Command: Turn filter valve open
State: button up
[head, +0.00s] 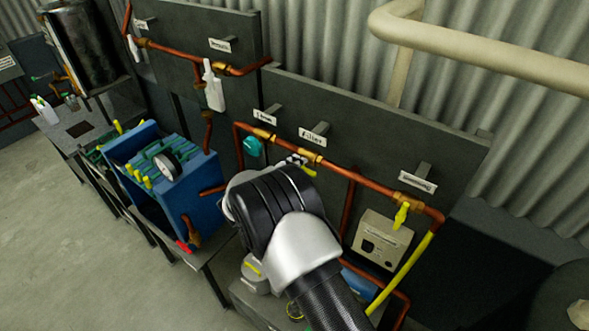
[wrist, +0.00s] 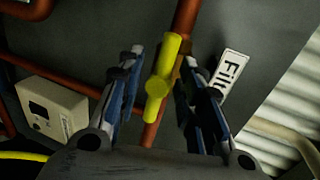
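The filter valve's yellow handle (wrist: 158,85) sits on a brass fitting of the copper pipe (wrist: 188,18), beside a white label reading "Fil…" (wrist: 232,72). In the wrist view the handle looks roughly in line with the pipe. My gripper (wrist: 160,62) is open, with one finger on each side of the handle; gaps show, and I see no clear contact. In the head view my gripper (head: 297,162) is at the pipe under the "Filter" label (head: 312,137). Only a bit of the yellow handle (head: 309,171) shows there; my wrist hides the area below.
A teal valve handle (head: 252,146) is left of my gripper, and another yellow valve handle (head: 401,216) is to the right. A beige box (head: 382,244) is below the pipe. A blue machine (head: 190,195) stands at the left. The dark panel (head: 375,140) is close behind the pipe.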

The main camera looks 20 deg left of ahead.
jog(key=v, duration=1.2)
jog(key=shift+a, duration=0.1)
jog(key=s+d+r+m+g+h+b, duration=0.1)
jog(key=s+d+r+m+g+b, duration=0.15)
jog(key=d+m, duration=0.65)
jog(key=s+d+r+m+g+h+b, duration=0.1)
jog(key=d+m+g+b, duration=0.2)
jog(key=d+m, duration=0.5)
jog(key=s+d+r+m+g+h+b, duration=0.1)
jog(key=s+d+r+m+g+b, duration=0.15)
jog(key=d+m, duration=0.65)
jog(key=s+d+f+m+g+y+b, duration=0.2)
jog(key=s+d+m+g+y+b, duration=0.3)
jog(key=s+d+m, duration=0.7)
jog(key=s+a+f+m+t+y+b, duration=0.1)
jog(key=s+f+m+b, duration=0.4)
jog(key=s+m, duration=0.5)
jog(key=shift+s+m+t+y+b, duration=0.4)
jog(key=shift+m+t+y+b, duration=0.15)
jog(key=shift+m+t+y, duration=0.5)
